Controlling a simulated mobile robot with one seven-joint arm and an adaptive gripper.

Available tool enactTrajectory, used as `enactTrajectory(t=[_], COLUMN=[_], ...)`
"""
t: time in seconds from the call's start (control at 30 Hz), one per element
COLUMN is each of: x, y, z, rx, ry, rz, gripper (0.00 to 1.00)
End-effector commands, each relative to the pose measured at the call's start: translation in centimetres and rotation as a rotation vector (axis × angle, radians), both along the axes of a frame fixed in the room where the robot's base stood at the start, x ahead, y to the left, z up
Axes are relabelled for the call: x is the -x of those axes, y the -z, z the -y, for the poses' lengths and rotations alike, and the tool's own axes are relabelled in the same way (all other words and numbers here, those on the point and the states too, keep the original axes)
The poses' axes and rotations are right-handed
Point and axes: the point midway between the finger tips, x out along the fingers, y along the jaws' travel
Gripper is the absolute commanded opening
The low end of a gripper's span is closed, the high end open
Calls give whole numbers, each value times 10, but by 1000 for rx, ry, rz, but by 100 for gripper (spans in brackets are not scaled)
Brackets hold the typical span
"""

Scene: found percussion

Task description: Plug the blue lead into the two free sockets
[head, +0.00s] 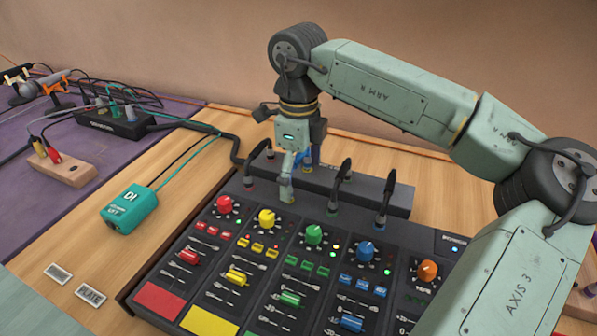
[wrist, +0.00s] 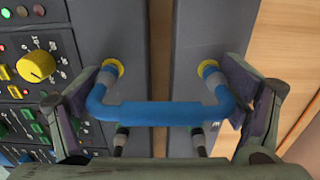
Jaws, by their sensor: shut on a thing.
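The blue lead (wrist: 160,115) is a stiff U shape with a plug at each end. My gripper (wrist: 166,100) is shut on it, one finger at each end of its length; in the head view my gripper (head: 298,176) is over the yellow column at the mixer's back edge. The left plug meets a yellow-ringed socket (wrist: 114,66) on the mixer (head: 262,215). The right plug meets a yellow-ringed socket (wrist: 207,66) on the dark strip box (head: 400,197) behind. I cannot tell how deep either plug sits. The lead shows only partly in the head view (head: 304,157).
Black leads (head: 343,175) bridge mixer and strip box in the other columns; one (wrist: 122,140) is close beside the blue lead. A teal DI box (head: 128,207) stands on the wood at left. A power strip (head: 113,123) and cables lie behind it.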

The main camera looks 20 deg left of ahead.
Motion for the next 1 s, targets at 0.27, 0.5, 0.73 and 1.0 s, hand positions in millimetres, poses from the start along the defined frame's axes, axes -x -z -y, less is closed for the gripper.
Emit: enactTrajectory(t=[0.27,0.5,0.73,1.0], x=[0,0,0,0], y=[4,4,-4,-57], z=[0,0,0,-1], rx=[0,0,0,-1], ry=[0,0,1,1], rz=[0,0,1,4], gripper=[98,100,100,100])
